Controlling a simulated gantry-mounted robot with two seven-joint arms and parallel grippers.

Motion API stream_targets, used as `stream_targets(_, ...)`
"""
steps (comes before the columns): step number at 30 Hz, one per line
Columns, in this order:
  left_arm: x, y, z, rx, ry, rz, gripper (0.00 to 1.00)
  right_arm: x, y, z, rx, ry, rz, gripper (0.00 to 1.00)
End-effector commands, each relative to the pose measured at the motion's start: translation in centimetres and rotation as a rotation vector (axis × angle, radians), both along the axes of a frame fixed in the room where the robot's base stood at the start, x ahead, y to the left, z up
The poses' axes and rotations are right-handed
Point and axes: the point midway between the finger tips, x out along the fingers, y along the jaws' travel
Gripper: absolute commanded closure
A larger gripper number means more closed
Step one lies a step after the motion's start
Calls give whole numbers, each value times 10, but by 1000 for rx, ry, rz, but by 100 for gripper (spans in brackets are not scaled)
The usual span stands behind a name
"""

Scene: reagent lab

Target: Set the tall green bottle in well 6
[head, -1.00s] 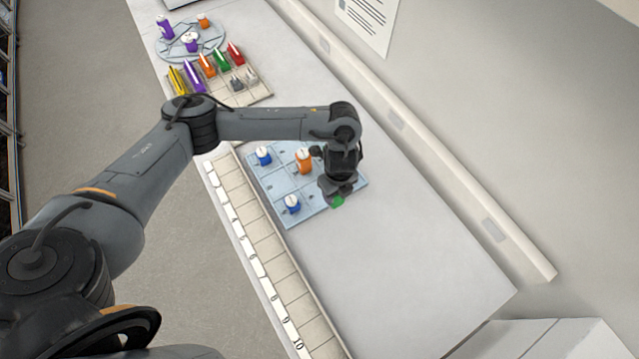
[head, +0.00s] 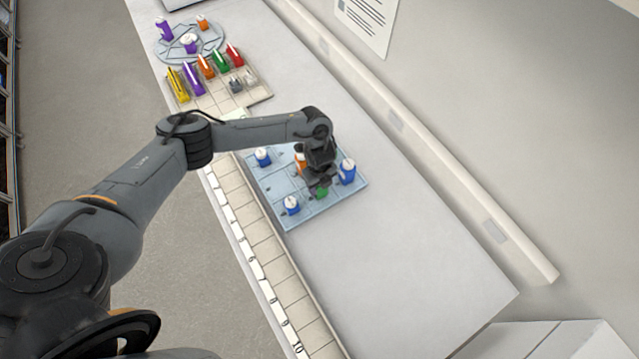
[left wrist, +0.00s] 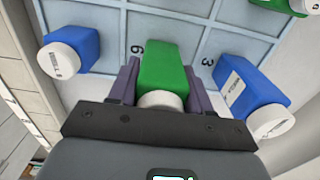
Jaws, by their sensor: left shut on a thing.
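My left gripper (head: 321,188) is shut on a green bottle (head: 321,193) over the near part of the blue tray (head: 325,207). In the left wrist view, this green bottle (left wrist: 166,66) sits between the two fingers (left wrist: 163,88), its white cap toward the camera. The printed 6 (left wrist: 137,48) shows just left of the bottle, and a 3 (left wrist: 210,62) shows to its right. The bottle's base is hidden, so I cannot tell whether it touches the tray. My right gripper is not in view.
Blue bottles stand in the tray on either side of the gripper (head: 291,205) (head: 347,172), another farther back (head: 263,156). An orange bottle (head: 300,162) is partly behind my wrist. Another green bottle (left wrist: 282,5) shows at the wrist view's top edge. A numbered rack (head: 265,250) runs alongside.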

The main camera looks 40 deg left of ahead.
Motion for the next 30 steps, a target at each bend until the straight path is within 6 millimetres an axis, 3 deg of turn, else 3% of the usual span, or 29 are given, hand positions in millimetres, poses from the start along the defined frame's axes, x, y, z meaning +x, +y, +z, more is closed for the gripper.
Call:
stream_targets(13, 0, 0, -7, 0, -1, 1, 82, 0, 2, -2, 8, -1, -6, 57)
stream_targets(14, 0, 0, -7, 0, -1, 1, 50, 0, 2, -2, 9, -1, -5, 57)
stream_targets(18, 0, 0, -6, 0, -1, 1, 28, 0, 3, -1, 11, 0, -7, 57)
stream_targets(30, 1, 0, 0, -1, -2, 0, 26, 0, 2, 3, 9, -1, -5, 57)
